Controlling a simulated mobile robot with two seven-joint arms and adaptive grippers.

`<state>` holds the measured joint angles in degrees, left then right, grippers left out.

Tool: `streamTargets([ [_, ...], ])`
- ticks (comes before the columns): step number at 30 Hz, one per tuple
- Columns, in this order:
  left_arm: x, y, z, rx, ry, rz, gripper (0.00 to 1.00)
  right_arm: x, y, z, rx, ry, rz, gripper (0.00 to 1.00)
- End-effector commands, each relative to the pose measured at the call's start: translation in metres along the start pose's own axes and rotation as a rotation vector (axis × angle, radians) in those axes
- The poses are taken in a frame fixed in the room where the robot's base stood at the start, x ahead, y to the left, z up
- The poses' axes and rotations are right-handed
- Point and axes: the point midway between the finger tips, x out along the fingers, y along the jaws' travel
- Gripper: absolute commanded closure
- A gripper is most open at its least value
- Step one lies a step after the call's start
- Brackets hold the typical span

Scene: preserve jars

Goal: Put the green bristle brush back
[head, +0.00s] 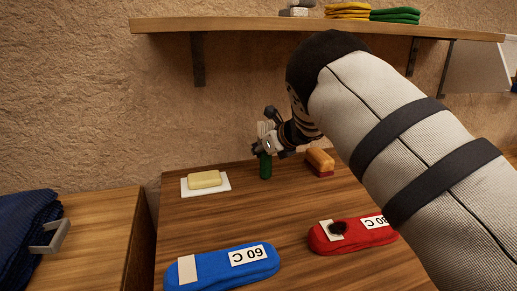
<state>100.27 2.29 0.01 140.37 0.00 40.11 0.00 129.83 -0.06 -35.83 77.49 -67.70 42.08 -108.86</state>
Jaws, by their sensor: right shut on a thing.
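The green bristle brush (265,167) stands roughly upright, with its green part pointing down and pale bristles at the top. My right gripper (265,146) is shut on it around the middle and hides part of it. The lower green end is at or just above the brown wooden table (225,220), near its back edge; I cannot tell if it touches. My left gripper is not in view.
A yellow bar on a white dish (223,188) lies left of the brush, an orange-and-red block (320,171) right. A blue pad (222,266) and red pad (325,244) lie in front. A wooden shelf (230,24) hangs above. Dark blue cloth (20,225) is far left.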

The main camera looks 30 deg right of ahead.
Motion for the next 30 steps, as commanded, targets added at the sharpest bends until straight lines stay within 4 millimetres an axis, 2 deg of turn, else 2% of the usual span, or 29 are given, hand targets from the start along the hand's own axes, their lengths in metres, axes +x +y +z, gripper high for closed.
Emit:
streamTargets([
  [5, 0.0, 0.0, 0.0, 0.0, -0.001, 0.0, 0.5, 0.002, 0.0, -0.003, 0.001, 0.001, 0.0, 1.0],
  [6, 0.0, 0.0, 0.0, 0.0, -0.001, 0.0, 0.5, 0.002, 0.0, -0.003, 0.001, 0.001, 0.0, 0.8],
  [9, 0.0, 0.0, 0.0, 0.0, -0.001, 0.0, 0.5, 0.002, 0.0, -0.003, 0.001, 0.0, 0.0, 0.57],
  [10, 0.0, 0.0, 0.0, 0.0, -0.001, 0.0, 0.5, 0.002, 0.0, -0.003, 0.001, 0.0, 0.0, 0.54],
  [23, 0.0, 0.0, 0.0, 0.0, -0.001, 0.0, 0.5, 0.001, 0.0, -0.003, 0.0, 0.001, 0.0, 0.54],
  [26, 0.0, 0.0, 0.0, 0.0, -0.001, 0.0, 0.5, -0.009, 0.0, -0.003, 0.0, 0.001, -0.001, 0.54],
  [30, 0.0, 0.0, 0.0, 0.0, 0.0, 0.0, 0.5, -0.046, 0.0, -0.002, 0.002, -0.001, -0.003, 0.54],
])
